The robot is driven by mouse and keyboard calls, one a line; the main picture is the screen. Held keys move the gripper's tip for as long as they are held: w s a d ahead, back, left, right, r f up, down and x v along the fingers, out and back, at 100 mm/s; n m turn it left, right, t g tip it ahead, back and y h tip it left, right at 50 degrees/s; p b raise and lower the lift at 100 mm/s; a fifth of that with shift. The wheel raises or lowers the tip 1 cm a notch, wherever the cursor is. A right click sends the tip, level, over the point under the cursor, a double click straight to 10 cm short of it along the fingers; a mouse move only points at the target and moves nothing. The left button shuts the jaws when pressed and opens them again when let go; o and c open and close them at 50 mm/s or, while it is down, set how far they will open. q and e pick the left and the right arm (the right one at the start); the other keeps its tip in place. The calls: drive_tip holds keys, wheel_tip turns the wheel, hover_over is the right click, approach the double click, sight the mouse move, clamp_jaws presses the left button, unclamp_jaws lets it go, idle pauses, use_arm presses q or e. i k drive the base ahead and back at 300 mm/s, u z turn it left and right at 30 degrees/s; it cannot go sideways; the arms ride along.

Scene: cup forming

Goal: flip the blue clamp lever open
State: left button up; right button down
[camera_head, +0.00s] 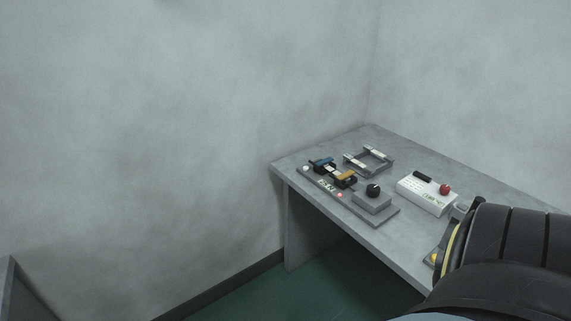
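The blue clamp lever (322,163) is small in the head view, on the left part of a grey control panel (384,217) that lies on a grey table. It is too small to tell whether it is raised or flat. An orange lever (346,175) sits just right of it on the same panel. A dark arm of mine covers the lower right of the view and stands well to the right of the lever. Neither gripper's fingers show.
The grey table (440,165) stands in the corner against the walls. Behind the levers is a grey metal frame (370,160). A black knob (373,190) and a white box (427,196) with a red button (445,189) are to the right. Green floor (330,285) is open in front.

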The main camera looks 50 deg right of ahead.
sight(327, 159)
drive_tip(key=i, duration=1.1)
drive_tip(key=z, duration=1.2)
drive_tip(key=i, duration=0.5)
drive_tip(key=z, duration=0.55)
